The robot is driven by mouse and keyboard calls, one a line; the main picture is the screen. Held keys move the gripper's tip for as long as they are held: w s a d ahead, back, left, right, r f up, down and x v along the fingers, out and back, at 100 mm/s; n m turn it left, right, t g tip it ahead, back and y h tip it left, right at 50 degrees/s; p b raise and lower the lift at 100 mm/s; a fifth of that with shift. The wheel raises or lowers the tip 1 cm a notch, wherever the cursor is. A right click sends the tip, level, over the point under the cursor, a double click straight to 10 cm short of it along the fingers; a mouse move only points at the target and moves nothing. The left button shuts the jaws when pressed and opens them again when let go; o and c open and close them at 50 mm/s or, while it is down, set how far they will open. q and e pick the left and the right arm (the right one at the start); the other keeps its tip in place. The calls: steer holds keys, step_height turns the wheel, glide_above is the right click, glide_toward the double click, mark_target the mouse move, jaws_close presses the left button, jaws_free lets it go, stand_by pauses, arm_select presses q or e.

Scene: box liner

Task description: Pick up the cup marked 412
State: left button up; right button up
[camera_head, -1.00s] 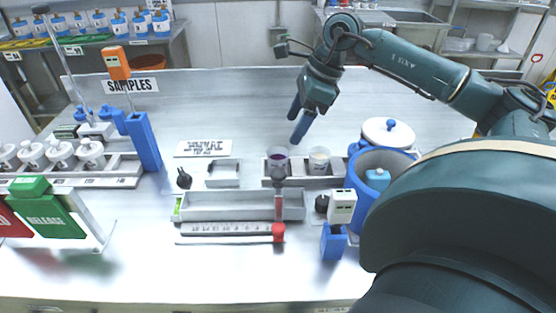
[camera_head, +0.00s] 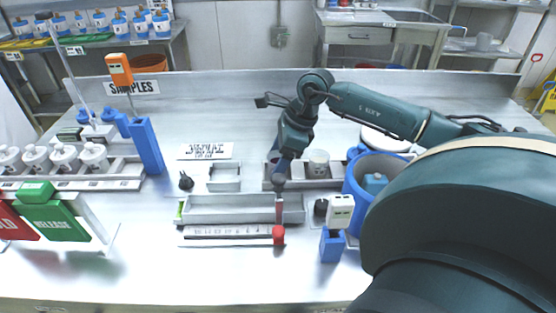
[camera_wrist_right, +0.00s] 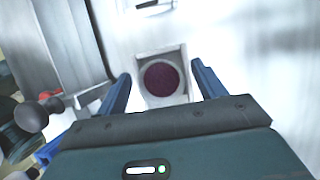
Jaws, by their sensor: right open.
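A cup with dark purple contents (camera_wrist_right: 161,80) sits in a square slot of a grey rack, seen from above in the right wrist view. In the head view this cup (camera_head: 272,157) is mostly hidden behind my right gripper (camera_head: 281,168). I cannot read a 412 marking on either cup. In the right wrist view the blue fingers of my right gripper (camera_wrist_right: 160,72) are apart, one on each side of the purple cup, with nothing held. My left gripper is not in view.
A blue bin (camera_head: 357,192) stands right of the rack (camera_head: 345,181). A long grey tray (camera_head: 230,209) and a red-ended ruler-like strip (camera_head: 230,234) lie in front. A blue post (camera_head: 146,146) and white jars (camera_head: 93,156) are at left.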

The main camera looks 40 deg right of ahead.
steer(key=c, duration=1)
steer(key=shift+c, duration=0.4)
steer(key=shift+r, duration=0.2)
